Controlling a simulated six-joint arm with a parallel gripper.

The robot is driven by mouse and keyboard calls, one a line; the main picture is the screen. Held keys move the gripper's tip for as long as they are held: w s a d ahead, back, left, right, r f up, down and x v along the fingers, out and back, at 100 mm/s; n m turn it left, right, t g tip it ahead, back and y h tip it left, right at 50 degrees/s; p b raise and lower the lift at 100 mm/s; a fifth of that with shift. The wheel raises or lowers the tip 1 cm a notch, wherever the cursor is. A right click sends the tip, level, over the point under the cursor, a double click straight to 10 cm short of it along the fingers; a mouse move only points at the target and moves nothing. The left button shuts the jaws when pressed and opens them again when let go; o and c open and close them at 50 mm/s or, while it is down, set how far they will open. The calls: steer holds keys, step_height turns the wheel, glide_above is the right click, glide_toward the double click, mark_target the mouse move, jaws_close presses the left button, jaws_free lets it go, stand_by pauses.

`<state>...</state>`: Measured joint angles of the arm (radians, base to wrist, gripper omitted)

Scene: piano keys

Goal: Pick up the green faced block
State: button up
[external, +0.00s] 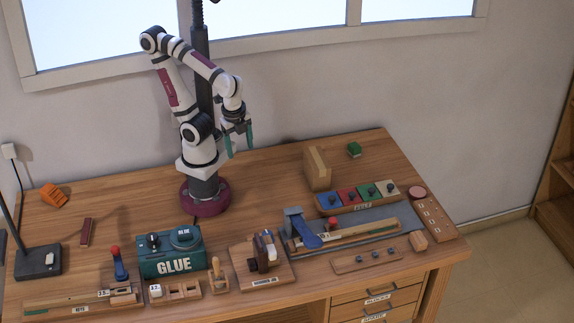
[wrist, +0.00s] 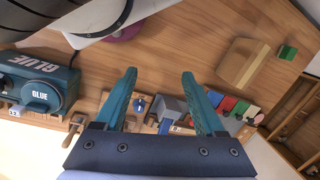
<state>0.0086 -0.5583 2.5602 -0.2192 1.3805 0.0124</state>
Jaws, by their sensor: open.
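A small block with a green top face (external: 354,149) sits at the back right of the wooden table. It shows near the upper right in the wrist view (wrist: 287,52), and there it looks green with a brown side. My gripper (external: 239,148) hangs in the air above the table, to the left of the block and well apart from it. In the wrist view my gripper (wrist: 158,74) has its two teal fingers spread, with nothing held between them.
A tall tan wooden block (external: 317,169) stands between my gripper and the green-faced block. A tray of coloured squares labelled felt (external: 358,205), one of them green, lies in front. A teal glue box (external: 170,251) and several tools line the front. Bare table (external: 275,165) lies right of my base.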

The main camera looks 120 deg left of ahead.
stand_by(0.3)
steer(key=o, duration=0.4)
